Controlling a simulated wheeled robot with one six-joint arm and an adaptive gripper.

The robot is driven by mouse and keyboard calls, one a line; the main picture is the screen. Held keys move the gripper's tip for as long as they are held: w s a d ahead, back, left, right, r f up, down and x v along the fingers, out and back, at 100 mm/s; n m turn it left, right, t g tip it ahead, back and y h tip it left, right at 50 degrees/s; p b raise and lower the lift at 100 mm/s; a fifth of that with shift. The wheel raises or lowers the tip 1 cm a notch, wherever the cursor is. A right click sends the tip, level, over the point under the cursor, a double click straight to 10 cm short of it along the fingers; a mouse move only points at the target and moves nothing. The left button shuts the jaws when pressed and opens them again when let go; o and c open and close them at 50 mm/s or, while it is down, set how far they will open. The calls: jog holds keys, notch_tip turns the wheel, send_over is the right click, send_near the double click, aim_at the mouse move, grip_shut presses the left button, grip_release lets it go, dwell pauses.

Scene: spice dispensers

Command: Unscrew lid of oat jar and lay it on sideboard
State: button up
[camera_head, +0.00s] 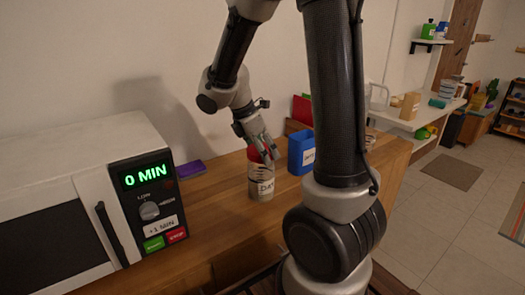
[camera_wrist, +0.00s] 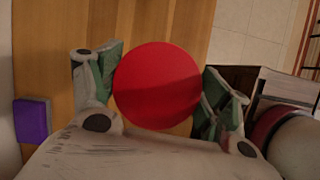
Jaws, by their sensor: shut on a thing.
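The oat jar (camera_head: 261,187) stands upright on the wooden sideboard (camera_head: 215,205), just right of the microwave. Its label is partly readable. Its red lid (camera_head: 252,154) is at the top of the jar, partly covered by my fingers in the head view. The wrist view shows the round red lid (camera_wrist: 157,85) from above, between my two fingers. My gripper (camera_head: 266,150) comes down from above and is shut on the lid; it also shows in the wrist view (camera_wrist: 160,88). I cannot tell whether the lid is loose on the jar.
A white microwave (camera_head: 70,200) reading 0 MIN stands at the left. A purple block (camera_head: 191,169) lies behind, near the wall; it also shows in the wrist view (camera_wrist: 32,120). A blue container (camera_head: 301,152) stands right of the jar. Bare wood lies between microwave and jar.

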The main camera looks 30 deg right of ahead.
aim_at(267, 147)
jog(key=shift+r, duration=0.1)
jog(key=shift+r, duration=1.9)
